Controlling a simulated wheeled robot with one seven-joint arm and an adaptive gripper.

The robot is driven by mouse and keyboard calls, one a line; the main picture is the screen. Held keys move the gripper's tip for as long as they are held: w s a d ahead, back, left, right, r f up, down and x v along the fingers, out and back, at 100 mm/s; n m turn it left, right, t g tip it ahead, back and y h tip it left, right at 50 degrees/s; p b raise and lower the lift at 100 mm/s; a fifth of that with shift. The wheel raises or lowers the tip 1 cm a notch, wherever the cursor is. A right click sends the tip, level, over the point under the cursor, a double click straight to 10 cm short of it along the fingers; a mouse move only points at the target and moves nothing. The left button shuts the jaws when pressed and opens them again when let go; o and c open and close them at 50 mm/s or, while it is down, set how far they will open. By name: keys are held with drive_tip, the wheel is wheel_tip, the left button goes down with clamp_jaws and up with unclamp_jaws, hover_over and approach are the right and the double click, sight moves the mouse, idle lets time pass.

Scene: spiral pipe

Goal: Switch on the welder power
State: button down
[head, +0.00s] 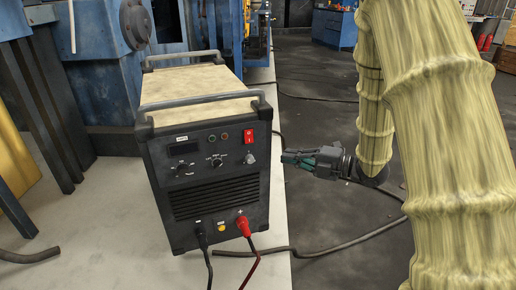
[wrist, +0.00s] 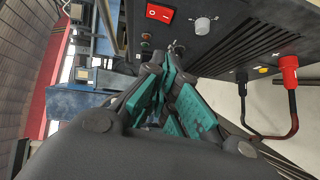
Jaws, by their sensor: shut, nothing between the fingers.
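The welder (head: 205,150) is a dark box with a tan top and grey handles, standing upright on a pale surface. Its red power switch (head: 248,136) is at the upper right of the front panel; it also shows at the top of the wrist view (wrist: 160,12). My gripper (head: 290,158) is shut and empty, to the right of the welder's front, slightly lower than the switch. In the wrist view its teal fingers (wrist: 172,55) point toward the panel, below the switch in the picture. Whether the fingertips touch the panel cannot be told.
A red plug (head: 243,226) and a black plug (head: 200,234) with cables come out of the welder's lower front. A grey knob (wrist: 202,25) sits beside the switch. Blue machinery (head: 100,70) stands behind at left. The dark floor (head: 320,220) at right has loose cables.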

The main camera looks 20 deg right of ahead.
drive_tip(key=shift+w+d+b+x, duration=0.3)
drive_tip(key=shift+w+d+x, duration=0.05)
drive_tip(key=shift+x, duration=1.8)
drive_tip(key=shift+w+d+b+x, duration=0.3)
drive_tip(key=shift+w+x, duration=0.05)
drive_tip(key=shift+x, duration=1.8)
drive_tip(key=shift+w+d+b+x, duration=0.3)
drive_tip(key=shift+w+d+x, duration=0.05)
drive_tip(key=shift+x, duration=1.8)
drive_tip(key=shift+f, duration=0.25)
drive_tip(key=shift+w+a+f+n+b, duration=0.1)
drive_tip(key=shift+w+f+n+b, duration=0.2)
drive_tip(key=shift+b, duration=0.6)
drive_tip(key=shift+s+r+p, duration=0.1)
drive_tip(key=shift+r+p, duration=0.15)
drive_tip(key=shift+p, duration=0.05)
drive_tip(key=s+d+f, duration=0.1)
drive_tip(key=s+d, duration=0.6)
drive_tip(key=s, duration=0.3)
drive_tip(key=shift+s+d+f+p, duration=0.3)
drive_tip(key=shift+s+d+p, duration=0.05)
drive_tip(key=shift+p, duration=0.1)
